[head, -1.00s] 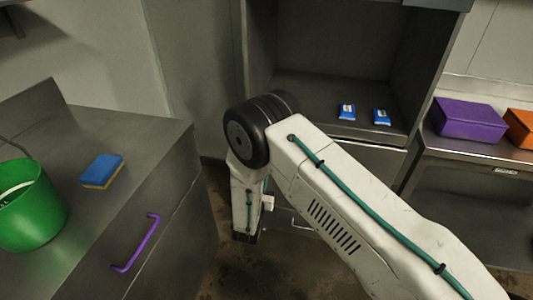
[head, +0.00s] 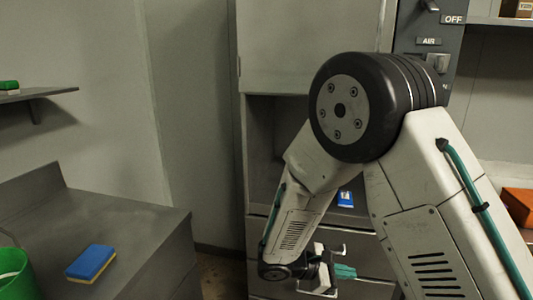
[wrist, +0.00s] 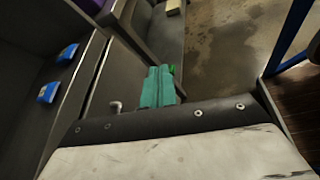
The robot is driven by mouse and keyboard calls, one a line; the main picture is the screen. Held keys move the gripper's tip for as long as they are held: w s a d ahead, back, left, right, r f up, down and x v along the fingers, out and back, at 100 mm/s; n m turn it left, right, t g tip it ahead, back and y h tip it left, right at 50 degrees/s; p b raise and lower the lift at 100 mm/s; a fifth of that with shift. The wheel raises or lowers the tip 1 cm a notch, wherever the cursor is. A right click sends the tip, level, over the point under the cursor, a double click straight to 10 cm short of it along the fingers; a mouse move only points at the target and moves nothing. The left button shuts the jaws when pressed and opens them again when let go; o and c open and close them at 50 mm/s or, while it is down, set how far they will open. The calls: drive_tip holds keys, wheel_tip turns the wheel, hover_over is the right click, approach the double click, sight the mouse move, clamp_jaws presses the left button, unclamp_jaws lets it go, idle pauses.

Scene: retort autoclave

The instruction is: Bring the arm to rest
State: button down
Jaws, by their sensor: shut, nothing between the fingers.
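My arm stands bent in the head view, its black elbow joint high in front of the steel cabinet (head: 300,40) and its forearm hanging down. My gripper (head: 345,271) is low, in front of the cabinet's drawer fronts, with its teal fingers together and nothing between them. In the wrist view the teal fingers (wrist: 158,88) also lie closed and empty. I cannot tell how far they are from the drawers.
Blue packets lie in the open cabinet bay; one packet (head: 345,199) shows beside my arm. A steel counter (head: 130,225) at left carries a blue-and-yellow sponge (head: 91,263) and a green bucket (head: 14,275). An orange box (head: 519,205) is at right. Open floor (wrist: 225,40) shows in the wrist view.

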drive_tip(key=s+d+r+m+y, duration=0.3)
drive_tip(key=s+r+m+y, duration=0.3)
drive_tip(key=s+r, duration=0.5)
drive_tip(key=s+d+r+m+y, duration=0.3)
drive_tip(key=s+r+m+y, duration=0.4)
drive_tip(key=s+r+m, duration=0.3)
drive_tip(key=shift+s+r, duration=0.7)
drive_tip(key=shift+s, duration=1.5)
